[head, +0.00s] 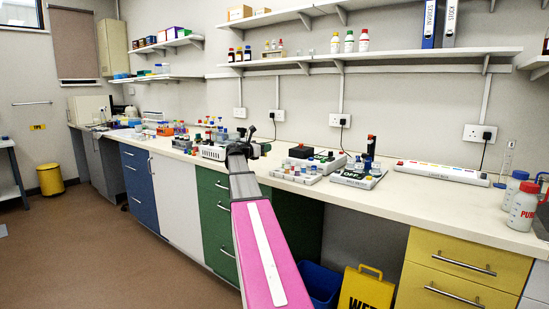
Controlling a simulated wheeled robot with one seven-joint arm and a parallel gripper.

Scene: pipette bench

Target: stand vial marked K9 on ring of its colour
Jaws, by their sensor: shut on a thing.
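My gripper (249,135) is at the far end of my pink arm, over the bench in the head view. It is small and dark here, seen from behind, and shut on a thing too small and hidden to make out. No K9 mark is legible anywhere. Several small vials stand in a white rack (297,178) to the right of my gripper. A long white strip (475,177) with coloured patches lies farther right on the bench. I cannot tell whether the patches are rings.
A device marked OFF (349,176) stands right of the rack. Crowded bottles and racks fill the bench left of my gripper. Bottles (523,207) stand at the right end. The pale bench top (420,190) is clear before the strip. A shelf (380,58) hangs above.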

